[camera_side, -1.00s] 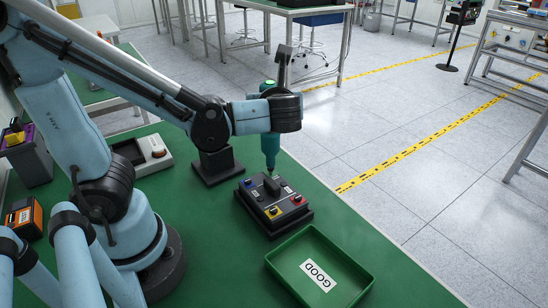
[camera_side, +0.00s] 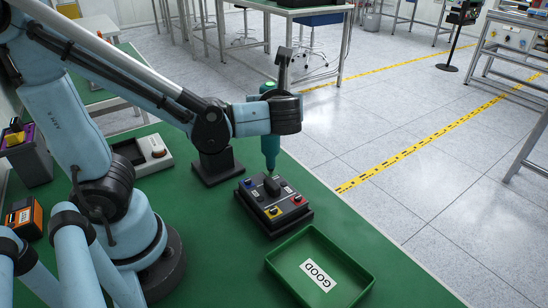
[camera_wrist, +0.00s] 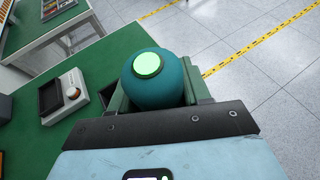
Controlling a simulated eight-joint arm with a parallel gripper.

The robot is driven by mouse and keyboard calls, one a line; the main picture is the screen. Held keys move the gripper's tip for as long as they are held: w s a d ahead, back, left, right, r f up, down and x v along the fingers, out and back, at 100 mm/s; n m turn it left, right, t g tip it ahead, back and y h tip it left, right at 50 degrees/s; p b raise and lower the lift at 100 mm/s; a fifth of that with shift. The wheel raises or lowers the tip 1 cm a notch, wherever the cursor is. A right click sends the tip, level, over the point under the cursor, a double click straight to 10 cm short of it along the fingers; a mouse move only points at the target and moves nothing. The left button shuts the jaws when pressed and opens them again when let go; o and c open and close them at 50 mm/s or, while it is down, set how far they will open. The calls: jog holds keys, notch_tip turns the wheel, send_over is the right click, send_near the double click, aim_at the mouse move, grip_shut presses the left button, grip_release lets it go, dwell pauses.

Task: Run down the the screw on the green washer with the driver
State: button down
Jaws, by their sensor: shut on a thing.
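My gripper (camera_wrist: 168,98) is shut on the teal driver (camera_side: 271,152). The driver hangs upright with its tip down over the far corner of the black block (camera_side: 273,222). Its round top (camera_wrist: 148,65) fills the middle of the wrist view between the fingers. In the side view the tip is at or just above the block; whether it touches a screw I cannot tell. Blue (camera_side: 249,183), red (camera_side: 297,198) and yellow (camera_side: 273,211) marks show on the block's other corners. The green washer and its screw are not clearly visible near the tip.
A green tray marked GOOD (camera_side: 347,262) lies in front of the block. A dark stand (camera_side: 218,168) is behind left. A pale device with a red knob (camera_side: 142,156) sits further left. The green table's edge runs close on the block's right.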

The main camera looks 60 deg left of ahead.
jog(key=shift+f, duration=0.65)
dwell(1.9)
